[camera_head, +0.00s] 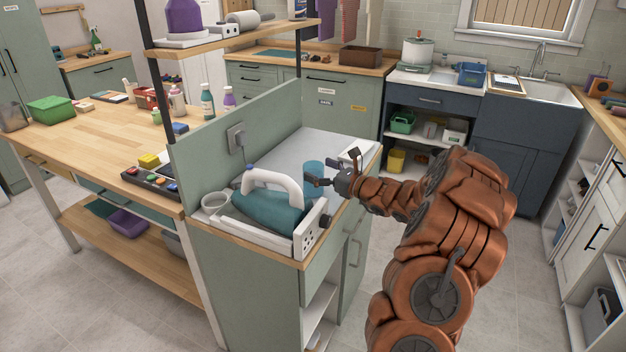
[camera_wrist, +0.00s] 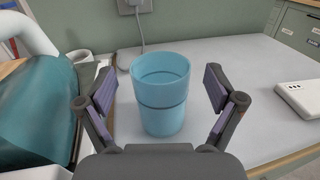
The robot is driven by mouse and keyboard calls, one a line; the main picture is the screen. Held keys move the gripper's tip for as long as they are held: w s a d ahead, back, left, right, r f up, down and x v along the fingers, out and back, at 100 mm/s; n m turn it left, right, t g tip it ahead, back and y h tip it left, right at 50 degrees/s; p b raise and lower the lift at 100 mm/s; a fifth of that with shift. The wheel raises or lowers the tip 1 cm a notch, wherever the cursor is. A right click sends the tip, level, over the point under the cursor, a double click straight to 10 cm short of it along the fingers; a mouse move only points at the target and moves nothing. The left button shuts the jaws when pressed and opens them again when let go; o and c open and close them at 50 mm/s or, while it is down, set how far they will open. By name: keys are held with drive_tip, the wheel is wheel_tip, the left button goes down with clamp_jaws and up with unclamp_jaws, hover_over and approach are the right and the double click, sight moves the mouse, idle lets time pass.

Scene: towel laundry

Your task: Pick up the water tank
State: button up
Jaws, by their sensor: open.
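The water tank looks to be the light blue, open-topped cylinder (camera_wrist: 161,110) standing upright on the white counter top. It also shows in the head view (camera_head: 313,169), partly hidden by my gripper. My gripper (camera_head: 318,180) is open, and in the wrist view its two fingers (camera_wrist: 160,92) stand on either side of the cylinder. A gap shows between each finger and the cylinder.
A white flat device (camera_wrist: 301,98) lies to the right. A wall panel with a socket (camera_head: 236,137) stands behind.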

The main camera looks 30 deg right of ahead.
drive_tip(key=shift+x, duration=1.3)
drive_tip(key=shift+c, duration=0.2)
drive_tip(key=c, duration=1.3)
